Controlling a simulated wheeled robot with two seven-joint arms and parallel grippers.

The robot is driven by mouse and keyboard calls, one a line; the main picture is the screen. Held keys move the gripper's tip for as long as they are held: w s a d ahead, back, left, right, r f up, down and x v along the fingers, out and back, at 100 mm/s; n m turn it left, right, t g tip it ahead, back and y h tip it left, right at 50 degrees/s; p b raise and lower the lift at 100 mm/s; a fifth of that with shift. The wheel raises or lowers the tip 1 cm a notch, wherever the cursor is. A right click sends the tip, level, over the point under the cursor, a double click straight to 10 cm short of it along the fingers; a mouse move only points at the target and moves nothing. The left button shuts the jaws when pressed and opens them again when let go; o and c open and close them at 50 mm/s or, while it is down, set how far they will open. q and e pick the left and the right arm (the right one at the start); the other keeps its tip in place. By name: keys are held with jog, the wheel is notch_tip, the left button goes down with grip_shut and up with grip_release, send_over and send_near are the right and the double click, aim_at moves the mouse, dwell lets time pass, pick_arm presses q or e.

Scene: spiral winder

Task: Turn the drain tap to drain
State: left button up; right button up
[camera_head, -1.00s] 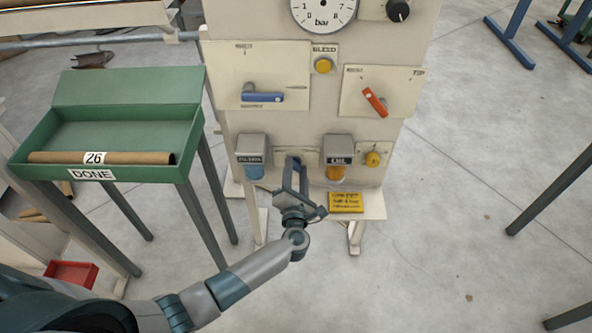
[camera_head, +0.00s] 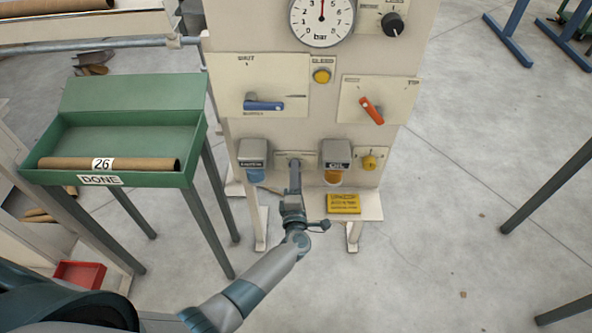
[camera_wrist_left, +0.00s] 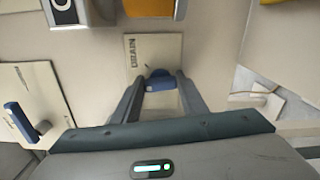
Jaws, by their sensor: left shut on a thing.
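The drain tap (camera_wrist_left: 158,80) is a small blue handle on a cream plate marked DRAIN (camera_wrist_left: 170,52) in the left wrist view. In the head view the plate (camera_head: 310,158) sits low on the panel, between two cups, and my gripper hides the tap. My left gripper (camera_head: 294,166) reaches up to it from below. In the left wrist view its two fingers (camera_wrist_left: 158,84) are shut on the blue handle, one on each side. My right gripper is not in view.
A cup with blue below (camera_head: 254,158) and the OIL cup (camera_head: 336,160) flank the tap closely. A yellow knob (camera_head: 369,163) is to the right, a yellow sign (camera_head: 343,204) below. A blue lever (camera_head: 264,105) and red lever (camera_head: 371,110) are above. A green tray (camera_head: 130,180) stands left.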

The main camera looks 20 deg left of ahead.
pick_arm(q)
jog(key=m+p, duration=0.1)
jog(key=m, duration=0.2)
jog(key=m+p, duration=0.1)
jog(key=m, duration=0.3)
jog(key=m+p, duration=0.2)
jog(key=m, duration=0.1)
jog(key=shift+s+f+m, duration=0.1)
jog(key=shift+f+m, duration=0.2)
jog(key=shift+f, duration=0.05)
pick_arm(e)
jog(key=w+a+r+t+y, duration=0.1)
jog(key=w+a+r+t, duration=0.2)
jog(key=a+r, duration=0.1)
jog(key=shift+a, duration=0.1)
pick_arm(q)
jog(key=o, duration=1)
jog(key=shift+o, duration=0.2)
